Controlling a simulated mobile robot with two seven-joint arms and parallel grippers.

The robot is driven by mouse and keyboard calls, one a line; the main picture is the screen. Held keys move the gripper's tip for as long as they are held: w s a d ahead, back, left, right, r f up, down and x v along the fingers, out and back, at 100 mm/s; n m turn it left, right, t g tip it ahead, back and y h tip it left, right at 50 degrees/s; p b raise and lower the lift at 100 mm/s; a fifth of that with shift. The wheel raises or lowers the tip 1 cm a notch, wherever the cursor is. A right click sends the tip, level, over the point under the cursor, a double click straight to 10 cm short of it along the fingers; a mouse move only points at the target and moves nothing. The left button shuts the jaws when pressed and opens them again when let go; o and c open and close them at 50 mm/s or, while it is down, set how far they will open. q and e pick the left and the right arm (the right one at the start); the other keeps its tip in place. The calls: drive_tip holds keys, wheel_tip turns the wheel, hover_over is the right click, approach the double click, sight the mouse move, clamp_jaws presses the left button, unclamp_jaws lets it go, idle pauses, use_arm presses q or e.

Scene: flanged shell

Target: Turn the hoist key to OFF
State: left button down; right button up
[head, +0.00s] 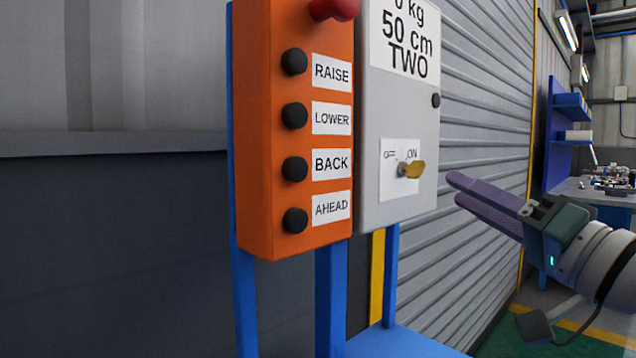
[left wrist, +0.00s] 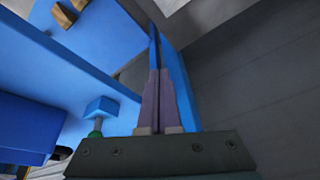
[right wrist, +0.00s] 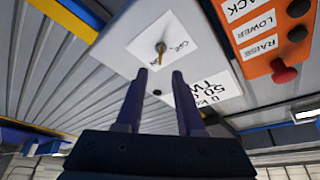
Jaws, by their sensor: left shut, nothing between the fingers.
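The hoist key (head: 413,170) is a gold handle on a white label on the front of the grey box (head: 385,120). Its handle points right, by the word ON; the label's left word is partly unreadable. In the right wrist view the key (right wrist: 160,48) stands out just beyond the fingertips. My right gripper (head: 455,187) is to the right of the box, its fingers pointing at it, apart from the key. In the right wrist view its fingers (right wrist: 159,75) are spread and empty. My left gripper (left wrist: 158,72) shows only in the left wrist view, shut and empty.
An orange control box (head: 270,130) with black buttons and a red knob (head: 333,8) stands left of the grey box. Both sit on a blue frame (head: 330,290). A ribbed wall (head: 480,110) is behind. A workbench (head: 600,190) stands far right.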

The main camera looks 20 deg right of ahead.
sight(422, 172)
drive_tip(key=x, duration=0.8)
drive_tip(key=shift+w+a, duration=0.1)
clamp_jaws()
idle(0.4)
